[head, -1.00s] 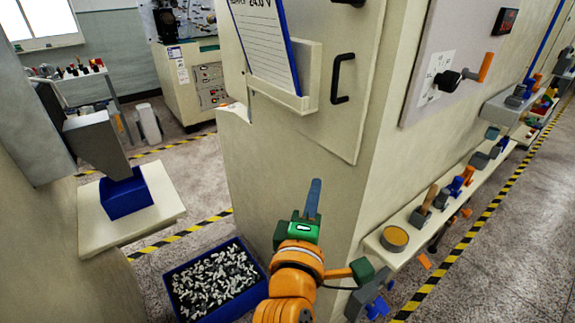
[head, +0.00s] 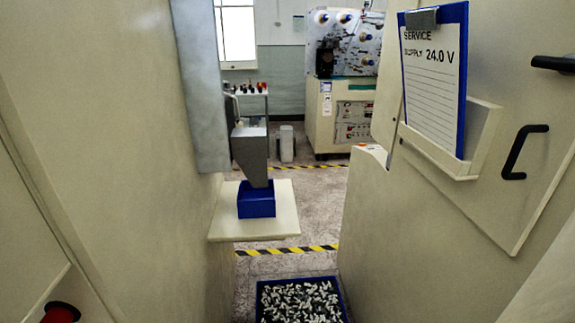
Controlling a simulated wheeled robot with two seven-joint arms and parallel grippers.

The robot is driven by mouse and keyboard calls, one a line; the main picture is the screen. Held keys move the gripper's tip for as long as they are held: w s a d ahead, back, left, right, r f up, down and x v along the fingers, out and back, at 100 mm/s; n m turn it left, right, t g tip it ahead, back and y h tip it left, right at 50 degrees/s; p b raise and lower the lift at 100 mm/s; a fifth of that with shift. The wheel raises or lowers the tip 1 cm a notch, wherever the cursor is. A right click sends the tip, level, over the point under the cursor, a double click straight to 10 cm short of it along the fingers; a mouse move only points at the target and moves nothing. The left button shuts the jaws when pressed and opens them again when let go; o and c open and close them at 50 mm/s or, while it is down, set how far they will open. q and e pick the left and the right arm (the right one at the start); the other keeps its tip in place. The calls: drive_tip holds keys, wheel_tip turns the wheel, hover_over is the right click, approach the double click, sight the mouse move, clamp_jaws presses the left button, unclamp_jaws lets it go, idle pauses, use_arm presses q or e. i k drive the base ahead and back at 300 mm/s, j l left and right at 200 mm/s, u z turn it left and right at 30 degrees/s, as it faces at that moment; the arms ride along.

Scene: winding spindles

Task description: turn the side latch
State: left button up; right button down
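A black lever handle (head: 553,63) sits on the cabinet front at the top right, cut by the picture edge. A black pull handle (head: 521,153) stands on the cabinet door (head: 535,205) below it. I cannot tell whether either one is the side latch. The cabinet's right side, with the orange-handled switch seen earlier, is out of view. Neither of my grippers is in view.
A clipboard (head: 437,75) stands in a holder on the cabinet. A blue bin (head: 254,291) of small parts is on the floor. A blue box (head: 256,200) sits on a shelf (head: 281,220). A red knob (head: 60,313) is at the lower left. Floor shows between.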

sight(565, 66)
drive_tip(key=z, duration=1.25)
drive_tip(key=i+j+z, duration=0.2)
drive_tip(key=z, duration=0.25)
drive_tip(key=i+j+z, duration=0.1)
drive_tip(key=j+z, duration=0.35)
drive_tip(key=i+j+z, duration=0.1)
drive_tip(key=j+z, duration=0.4)
